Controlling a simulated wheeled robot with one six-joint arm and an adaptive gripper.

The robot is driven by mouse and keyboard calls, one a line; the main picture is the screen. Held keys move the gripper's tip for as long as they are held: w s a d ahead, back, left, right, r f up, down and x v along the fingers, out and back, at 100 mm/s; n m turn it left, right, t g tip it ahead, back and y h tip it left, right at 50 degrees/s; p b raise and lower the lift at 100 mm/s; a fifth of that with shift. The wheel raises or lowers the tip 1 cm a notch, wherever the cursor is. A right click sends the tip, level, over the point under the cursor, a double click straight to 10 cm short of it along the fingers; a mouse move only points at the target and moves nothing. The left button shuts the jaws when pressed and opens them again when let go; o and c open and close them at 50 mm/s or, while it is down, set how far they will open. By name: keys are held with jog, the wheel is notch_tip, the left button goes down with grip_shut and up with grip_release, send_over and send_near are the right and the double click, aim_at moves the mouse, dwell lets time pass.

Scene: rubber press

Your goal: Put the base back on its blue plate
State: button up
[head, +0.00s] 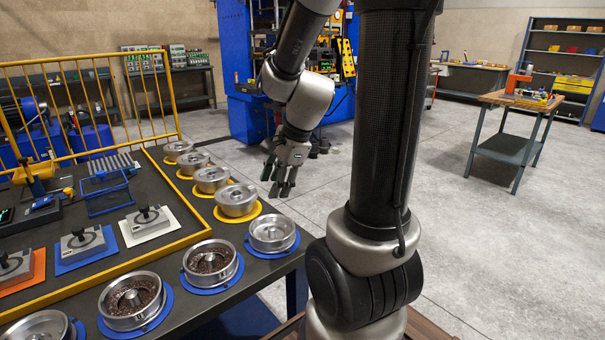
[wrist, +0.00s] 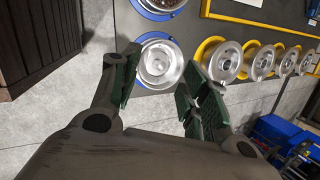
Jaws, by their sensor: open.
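An empty round metal base (head: 272,231) sits on a blue plate (head: 293,247) at the table's near right corner. The base also shows in the wrist view (wrist: 161,63), with the blue plate's rim (wrist: 146,38) visible around part of it. My gripper (head: 281,185) is open and empty, above and beyond the base in the head view. In the wrist view the base appears between my two fingers (wrist: 160,78), farther from the camera than they are. I see no contact between fingers and base.
Several dark-filled bases, one of them here (head: 211,262), stand on blue plates along the table's near edge. Metal pieces on yellow plates (head: 237,201) line the right edge. A yellow rail (head: 190,235) borders the table's inner area.

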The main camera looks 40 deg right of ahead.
jog(key=s+a+r+n+h, duration=0.1)
jog(key=s+r+n, duration=0.4)
jog(key=n, duration=0.5)
jog(key=s+a+r+n+h, duration=0.1)
jog(key=s+r+n, duration=0.4)
jog(key=s+n, duration=0.4)
jog(key=shift+s+n, duration=0.35)
jog(key=shift+n, duration=0.15)
